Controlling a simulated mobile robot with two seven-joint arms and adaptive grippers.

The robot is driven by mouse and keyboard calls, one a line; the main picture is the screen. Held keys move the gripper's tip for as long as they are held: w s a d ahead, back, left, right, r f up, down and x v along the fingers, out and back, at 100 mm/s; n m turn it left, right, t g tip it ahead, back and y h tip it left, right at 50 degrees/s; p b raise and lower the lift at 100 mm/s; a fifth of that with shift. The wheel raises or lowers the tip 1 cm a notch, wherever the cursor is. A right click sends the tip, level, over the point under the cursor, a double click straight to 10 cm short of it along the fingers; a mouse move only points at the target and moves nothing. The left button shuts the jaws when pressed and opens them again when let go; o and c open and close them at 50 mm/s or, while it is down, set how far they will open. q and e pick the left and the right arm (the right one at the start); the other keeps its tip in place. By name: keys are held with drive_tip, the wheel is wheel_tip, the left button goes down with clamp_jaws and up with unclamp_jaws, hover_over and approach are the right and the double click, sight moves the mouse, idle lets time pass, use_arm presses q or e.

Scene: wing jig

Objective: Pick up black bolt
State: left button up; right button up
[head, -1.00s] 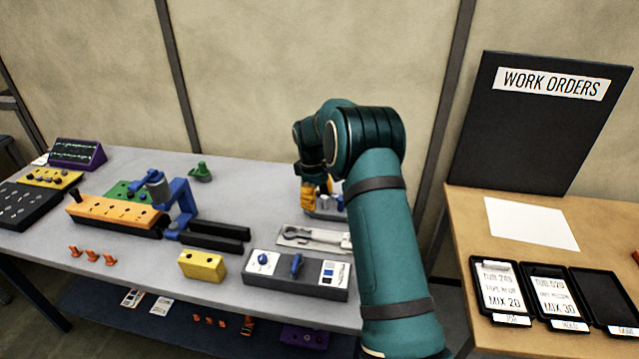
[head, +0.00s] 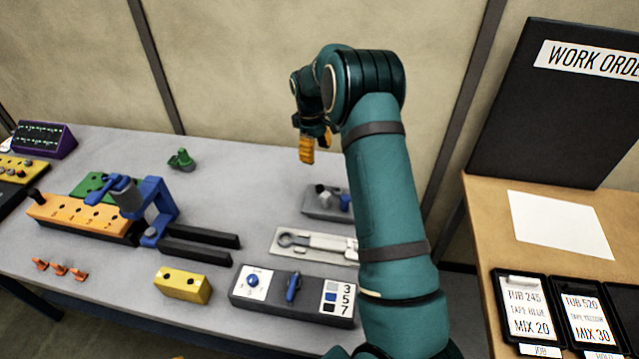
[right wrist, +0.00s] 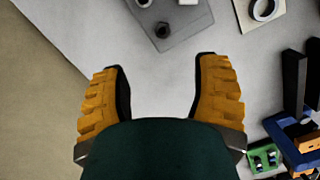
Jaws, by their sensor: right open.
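A small grey tray (head: 328,206) stands at the back right of the table. My right gripper (head: 308,152) is open and empty, raised above the table behind the tray. Its orange fingers (right wrist: 162,65) are apart over bare table. My left gripper is not in view.
A spanner plate (head: 312,243), a grey switch box (head: 262,298) and a yellow block (head: 183,284) lie in front of the tray. The blue jig clamp (head: 155,210) and dark rails stand left of these.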

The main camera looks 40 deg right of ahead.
hover_over(320, 187)
drive_tip(key=f, duration=0.8)
drive_tip(key=shift+w, duration=0.2)
drive_tip(key=shift+s+f, duration=0.15)
drive_tip(key=shift+f, duration=2.5)
clamp_jaws()
